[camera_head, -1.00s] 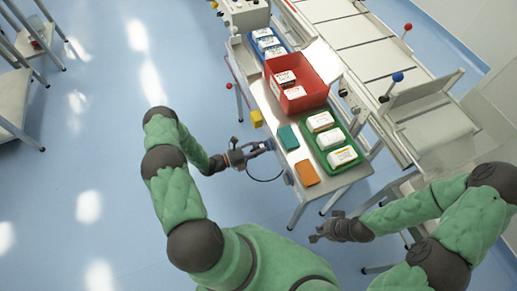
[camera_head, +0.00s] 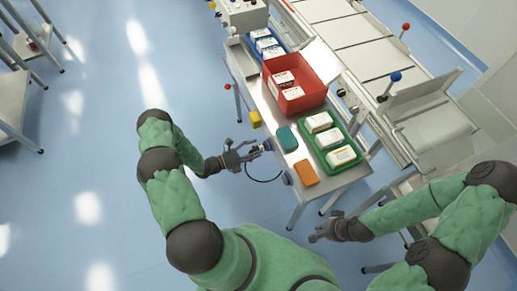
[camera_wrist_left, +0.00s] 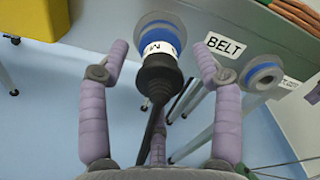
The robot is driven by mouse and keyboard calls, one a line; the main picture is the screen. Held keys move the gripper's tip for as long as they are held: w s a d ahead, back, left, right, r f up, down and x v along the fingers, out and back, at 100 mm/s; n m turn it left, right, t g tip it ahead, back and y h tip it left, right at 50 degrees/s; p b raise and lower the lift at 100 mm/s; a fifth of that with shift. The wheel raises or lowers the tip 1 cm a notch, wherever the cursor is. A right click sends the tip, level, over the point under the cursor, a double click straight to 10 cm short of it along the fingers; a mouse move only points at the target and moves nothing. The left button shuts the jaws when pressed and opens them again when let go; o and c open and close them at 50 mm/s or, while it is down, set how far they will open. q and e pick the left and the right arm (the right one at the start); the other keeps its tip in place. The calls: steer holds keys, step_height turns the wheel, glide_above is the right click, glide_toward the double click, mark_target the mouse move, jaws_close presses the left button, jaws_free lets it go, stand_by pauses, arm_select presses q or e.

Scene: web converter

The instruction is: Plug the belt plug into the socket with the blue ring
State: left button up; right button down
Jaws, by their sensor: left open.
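A black plug (camera_wrist_left: 160,78) with a white lettered band, only partly readable, stands at a blue-ringed socket (camera_wrist_left: 150,20) in the left wrist view. Its dark cable hangs toward me. My left gripper (camera_wrist_left: 160,65) is open, with one purple finger on each side of the plug and gaps to both. In the head view my left gripper (camera_head: 243,155) is at the table's left side. A second blue-ringed socket (camera_wrist_left: 263,76) shows no plug, right of a BELT label (camera_wrist_left: 225,45). My right gripper (camera_head: 320,232) is away from the table; its jaws are too small to judge.
The metal table (camera_head: 300,203) carries a red bin (camera_head: 310,96), a green tray (camera_head: 358,154), and teal (camera_head: 287,138) and orange (camera_head: 306,173) blocks. A yellow box (camera_head: 255,119) is on its left edge. Open floor lies left.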

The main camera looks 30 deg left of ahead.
arm_select(q)
steer(key=v, duration=1)
steer(key=shift+a, duration=0.1)
